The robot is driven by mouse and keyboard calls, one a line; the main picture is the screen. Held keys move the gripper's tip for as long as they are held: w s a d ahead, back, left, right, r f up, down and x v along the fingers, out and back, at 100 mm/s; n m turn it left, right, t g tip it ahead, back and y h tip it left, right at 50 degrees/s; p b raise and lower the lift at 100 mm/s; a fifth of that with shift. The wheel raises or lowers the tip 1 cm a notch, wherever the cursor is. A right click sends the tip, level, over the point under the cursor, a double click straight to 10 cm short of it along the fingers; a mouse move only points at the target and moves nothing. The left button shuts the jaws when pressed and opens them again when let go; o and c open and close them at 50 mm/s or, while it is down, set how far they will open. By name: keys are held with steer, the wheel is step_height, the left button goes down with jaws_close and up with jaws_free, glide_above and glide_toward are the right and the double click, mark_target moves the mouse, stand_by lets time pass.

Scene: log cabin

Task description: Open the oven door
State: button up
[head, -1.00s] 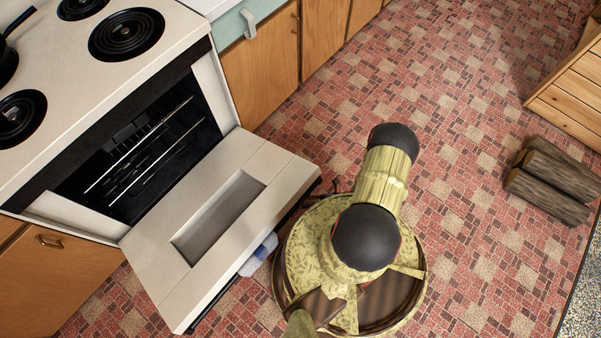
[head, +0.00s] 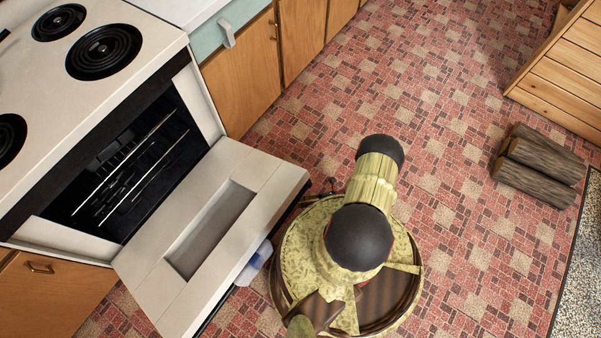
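The white oven (head: 105,75) stands at the left with black coil burners on top. Its door (head: 255,195) is folded down, roughly flat, and reaches out towards my base. The dark oven cavity (head: 130,165) with its wire racks is exposed. The handle is on the door's far side and hidden, apart from a blue and white cloth-like thing (head: 256,262) at the door's outer edge. My arm and base stand just right of the door. My gripper does not show; it is hidden or out of frame.
Wooden cabinets (head: 240,80) flank the oven. Logs (head: 540,165) lie on the floor at the right, near a wooden bench or box (head: 565,85). The red patterned floor (head: 420,90) is clear between the cabinets and the logs.

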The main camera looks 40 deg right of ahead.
steer(key=shift+d+f, duration=0.45)
stand_by(0.6)
